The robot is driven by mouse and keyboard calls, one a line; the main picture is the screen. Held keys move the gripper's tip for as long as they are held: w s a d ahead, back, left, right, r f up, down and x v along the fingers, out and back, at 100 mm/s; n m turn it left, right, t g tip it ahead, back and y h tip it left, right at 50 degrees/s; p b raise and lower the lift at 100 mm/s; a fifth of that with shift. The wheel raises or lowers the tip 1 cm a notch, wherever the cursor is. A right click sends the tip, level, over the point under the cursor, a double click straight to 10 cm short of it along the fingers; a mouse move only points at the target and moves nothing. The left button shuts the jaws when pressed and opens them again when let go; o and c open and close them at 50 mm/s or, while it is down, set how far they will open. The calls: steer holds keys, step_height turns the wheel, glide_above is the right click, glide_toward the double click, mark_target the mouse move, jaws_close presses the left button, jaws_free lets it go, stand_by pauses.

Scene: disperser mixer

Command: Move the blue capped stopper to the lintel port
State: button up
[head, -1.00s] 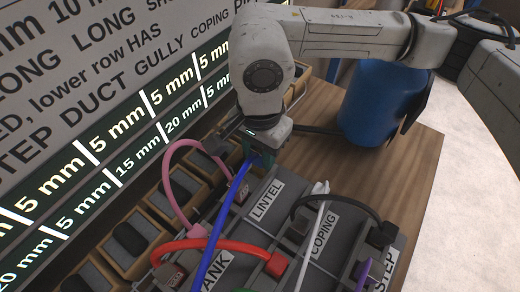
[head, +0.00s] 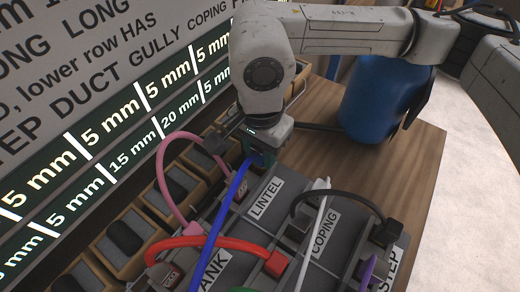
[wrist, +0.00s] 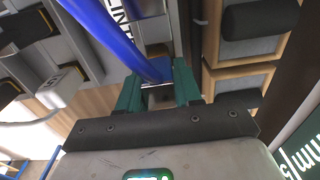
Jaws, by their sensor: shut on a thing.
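My gripper (head: 260,154) is shut on the blue capped stopper at the upper end of a thick blue cable. In the wrist view its teal fingers (wrist: 158,88) close on either side of the blue stopper (wrist: 156,70). The blue cable (head: 222,220) runs down and left across the grey panel. The white LINTEL label (head: 266,198) lies on the panel just below my gripper. A part of this label also shows in the wrist view beside the cable. The lintel port itself is not clearly visible, and I cannot tell whether the stopper touches the panel.
A pink cable (head: 166,185) arches left of my gripper. A red cable (head: 215,241), a black cable (head: 340,193) and a white cable (head: 318,215) cross the panel. Wooden bins (head: 135,262) line the left. A blue barrel (head: 377,105) stands behind on the wooden table.

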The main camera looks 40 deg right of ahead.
steer(key=shift+s+a+f, duration=0.2)
steer(key=shift+a+f, duration=0.1)
steer(key=shift+f, duration=0.3)
steer(key=shift+s+d, duration=0.1)
jaws_close()
steer(key=shift+d+r, duration=0.2)
steer(key=shift+r, duration=0.1)
steer(key=shift+r+p, duration=0.3)
steer(key=shift+r, duration=0.45)
steer(key=shift+w+a+r, duration=0.15)
steer(key=shift+w+a, duration=0.3)
steer(key=shift+r, duration=0.1)
steer(key=shift+d+b, duration=0.4)
steer(key=shift+d, duration=0.1)
steer(key=shift+a+b, duration=0.15)
steer(key=shift+b, duration=0.7)
